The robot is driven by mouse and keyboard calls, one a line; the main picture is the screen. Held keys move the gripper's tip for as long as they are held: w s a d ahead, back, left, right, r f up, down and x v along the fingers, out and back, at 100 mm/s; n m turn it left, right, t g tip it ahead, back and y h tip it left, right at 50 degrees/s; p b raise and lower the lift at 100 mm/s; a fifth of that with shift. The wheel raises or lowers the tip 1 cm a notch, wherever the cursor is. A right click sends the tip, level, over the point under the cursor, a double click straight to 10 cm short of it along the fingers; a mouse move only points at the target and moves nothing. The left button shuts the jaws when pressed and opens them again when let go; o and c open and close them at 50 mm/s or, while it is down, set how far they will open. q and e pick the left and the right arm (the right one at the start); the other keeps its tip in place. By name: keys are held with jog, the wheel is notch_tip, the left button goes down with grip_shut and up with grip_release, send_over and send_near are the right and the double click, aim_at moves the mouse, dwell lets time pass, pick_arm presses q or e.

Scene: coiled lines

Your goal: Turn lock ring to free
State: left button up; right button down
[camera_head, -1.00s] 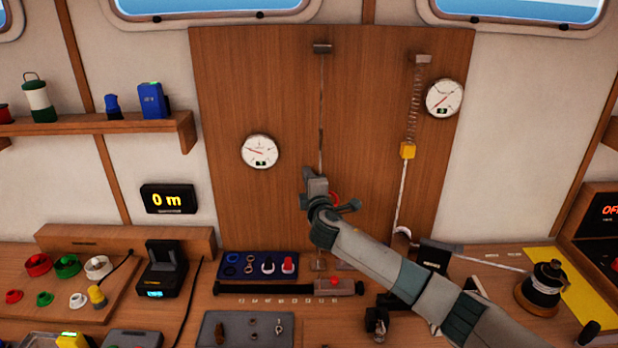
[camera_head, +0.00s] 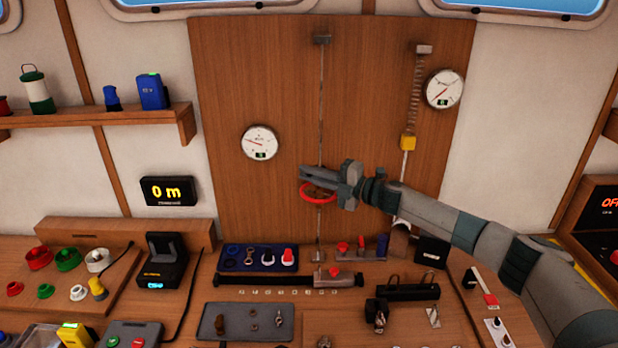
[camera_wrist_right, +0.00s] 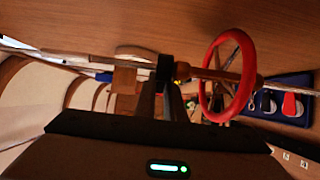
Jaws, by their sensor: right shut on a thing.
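A thin upright rod (camera_head: 320,110) runs down the wooden panel. A red handwheel (camera_head: 318,194) sits around its lower part. In the right wrist view the rod (camera_wrist_right: 80,58) runs across the picture, with the red handwheel (camera_wrist_right: 207,92) to the right of my fingers. My right gripper (camera_head: 313,175) reaches in from the right, just above the wheel. In the wrist view its fingers (camera_wrist_right: 170,88) close at a small dark collar on the rod, probably the lock ring (camera_wrist_right: 165,68). The fingers partly hide it, and its turn position cannot be told. My left gripper is out of view.
Two dial gauges, a left one (camera_head: 260,142) and a right one (camera_head: 444,89), hang on the panel (camera_head: 270,80). A spring line with a yellow block (camera_head: 408,143) stands right of the rod. A blue tray (camera_head: 258,258) and a dark tray (camera_head: 245,322) lie on the bench below.

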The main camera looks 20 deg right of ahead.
jog(key=shift+s+d+f+n+g+y+b, duration=0.1)
jog(key=shift+s+n+g+y+b, duration=0.15)
jog(key=shift+n+g+y+b, duration=0.65)
jog(key=c, duration=1.8)
grip_release()
jog(key=shift+c, duration=0.2)
jog(key=shift+d, duration=0.1)
jog(key=b+v, duration=0.7)
jog(key=v, duration=1)
jog(key=shift+r, duration=0.25)
